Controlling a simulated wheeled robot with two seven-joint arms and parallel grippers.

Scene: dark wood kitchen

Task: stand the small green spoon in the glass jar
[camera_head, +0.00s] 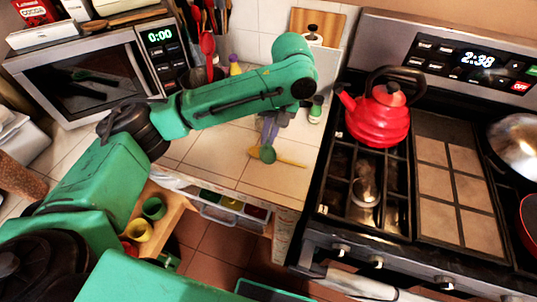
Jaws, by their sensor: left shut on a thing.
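My left gripper (268,138) points down over the tiled counter between the microwave and the stove. It is small and partly hidden by my forearm, with its fingers closed. The small green spoon (267,154) shows as a rounded green end just below the fingertips; the rest of it is hard to make out. A thin yellow stick lies across at the same place, and I cannot tell if it touches the spoon. A clear glass jar (364,190) appears to stand on the stove's front left grate, right of the gripper. My right gripper is not in view.
A red kettle (378,115) stands on the stove behind the jar. A microwave (95,75) and a utensil holder (215,72) are at the back left. Small bottles (316,109) stand near the stove.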

